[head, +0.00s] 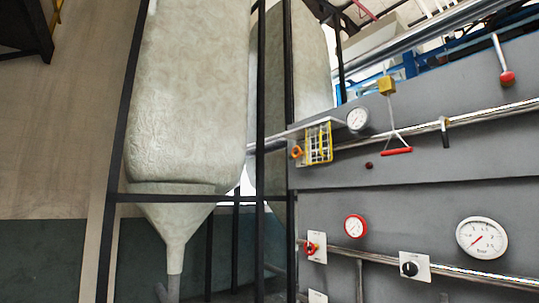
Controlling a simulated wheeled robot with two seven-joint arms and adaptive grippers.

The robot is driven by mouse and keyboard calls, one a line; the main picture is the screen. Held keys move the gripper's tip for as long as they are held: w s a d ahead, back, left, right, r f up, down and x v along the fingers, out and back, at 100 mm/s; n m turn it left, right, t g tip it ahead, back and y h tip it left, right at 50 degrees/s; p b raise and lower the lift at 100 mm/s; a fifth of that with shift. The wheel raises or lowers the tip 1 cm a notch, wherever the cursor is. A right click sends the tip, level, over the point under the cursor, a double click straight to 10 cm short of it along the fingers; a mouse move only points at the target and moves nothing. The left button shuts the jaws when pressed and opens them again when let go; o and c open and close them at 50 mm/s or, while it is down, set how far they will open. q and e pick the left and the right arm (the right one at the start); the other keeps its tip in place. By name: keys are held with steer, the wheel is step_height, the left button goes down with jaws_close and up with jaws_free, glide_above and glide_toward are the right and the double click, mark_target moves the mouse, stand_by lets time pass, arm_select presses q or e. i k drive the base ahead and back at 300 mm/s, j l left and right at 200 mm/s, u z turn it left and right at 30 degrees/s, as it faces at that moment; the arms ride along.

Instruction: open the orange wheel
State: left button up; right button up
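A small orange wheel (296,152) shows in the head view, at the left edge of the grey panel beside a yellow wire cage. It is small in the picture, so its exact position of turn cannot be told. Neither of my grippers is in view.
The grey panel (430,160) fills the right side. It carries the yellow cage (319,143), a red-rimmed gauge (355,226), a white gauge (481,238), a red-yellow switch (312,247), a black knob (410,268), a red hanging handle (397,151) and pipes. A large pale tank (190,90) stands left in a black frame.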

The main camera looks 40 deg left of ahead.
mark_target(298, 153)
steer(key=k+u, duration=0.1)
steer(key=u, duration=0.9)
